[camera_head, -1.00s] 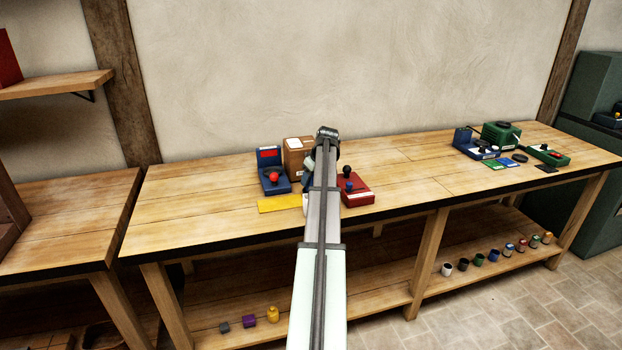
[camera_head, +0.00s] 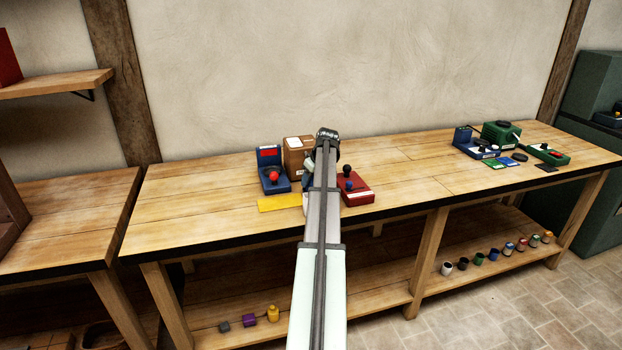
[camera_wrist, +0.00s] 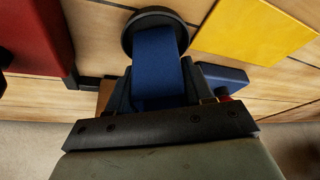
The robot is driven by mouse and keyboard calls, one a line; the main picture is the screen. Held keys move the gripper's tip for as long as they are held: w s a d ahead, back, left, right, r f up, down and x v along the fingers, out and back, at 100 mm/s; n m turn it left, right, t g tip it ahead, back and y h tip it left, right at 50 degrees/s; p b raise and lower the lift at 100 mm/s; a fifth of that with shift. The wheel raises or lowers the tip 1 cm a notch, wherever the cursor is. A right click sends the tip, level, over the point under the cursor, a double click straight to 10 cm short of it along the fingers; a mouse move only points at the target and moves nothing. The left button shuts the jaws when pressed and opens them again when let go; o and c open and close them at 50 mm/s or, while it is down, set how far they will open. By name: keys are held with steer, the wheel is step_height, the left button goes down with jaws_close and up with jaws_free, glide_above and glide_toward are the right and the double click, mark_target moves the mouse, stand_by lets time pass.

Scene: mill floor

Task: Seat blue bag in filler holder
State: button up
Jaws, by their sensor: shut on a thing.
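In the wrist view, my gripper (camera_wrist: 163,88) is shut on the blue bag (camera_wrist: 158,62), with one dark finger on each side of it. The far end of the bag lies across the opening of a round black ring (camera_wrist: 130,38), which looks like the filler holder. I cannot tell whether the bag is inside the ring or only in front of it.
A blue station (camera_head: 272,182) with a red ball, a brown box (camera_head: 298,158) and a yellow plate (camera_head: 279,204) stand left. Green and blue devices (camera_head: 500,133) are far right. The bench middle is clear.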

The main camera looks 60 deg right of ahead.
steer(key=shift+f, duration=0.25)
steer(key=o, duration=0.8)
steer(key=shift+v, duration=5.5)
